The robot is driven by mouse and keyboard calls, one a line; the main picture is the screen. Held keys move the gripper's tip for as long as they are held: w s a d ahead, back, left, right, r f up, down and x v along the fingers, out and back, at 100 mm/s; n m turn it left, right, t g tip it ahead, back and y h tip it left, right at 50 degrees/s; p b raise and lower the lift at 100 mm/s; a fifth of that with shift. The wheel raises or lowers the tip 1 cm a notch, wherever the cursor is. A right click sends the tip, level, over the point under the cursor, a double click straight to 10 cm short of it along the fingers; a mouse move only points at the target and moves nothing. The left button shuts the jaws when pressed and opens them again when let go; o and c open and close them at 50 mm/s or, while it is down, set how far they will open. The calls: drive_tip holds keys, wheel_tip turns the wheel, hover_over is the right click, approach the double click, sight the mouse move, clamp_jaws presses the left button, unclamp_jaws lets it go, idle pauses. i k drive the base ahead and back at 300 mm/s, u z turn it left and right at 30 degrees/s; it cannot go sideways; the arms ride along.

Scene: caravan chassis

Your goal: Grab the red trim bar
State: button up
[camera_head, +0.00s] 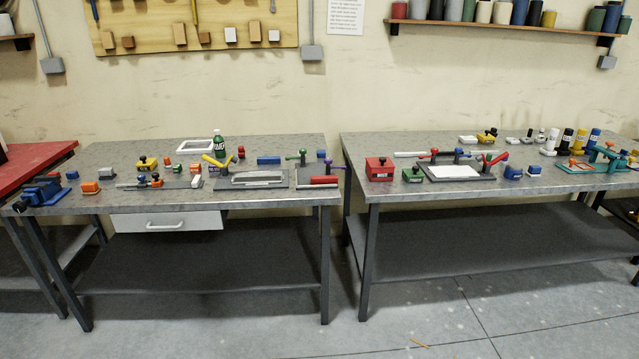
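A short red bar (323,180), which looks like the red trim bar, lies near the front right corner of the left workbench (110,205). It lies roughly level, close to a dark fixture plate (306,176). A purple-topped clamp (321,156) and a green-handled clamp (302,155) stand just behind it. At this size I cannot tell whether the bar touches the plate. My gripper and arm are not in view.
A fixture with a pale plate (258,178) is left of the red bar. A blue block (268,160) lies behind. The right workbench (420,190) holds a red box (379,168) and several clamps. A gap separates the benches; the floor (420,325) in front is mostly clear.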

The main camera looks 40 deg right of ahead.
sight(330, 178)
drive_tip(key=z, duration=0.1)
drive_tip(key=i, duration=0.95)
drive_tip(key=u, duration=0.05)
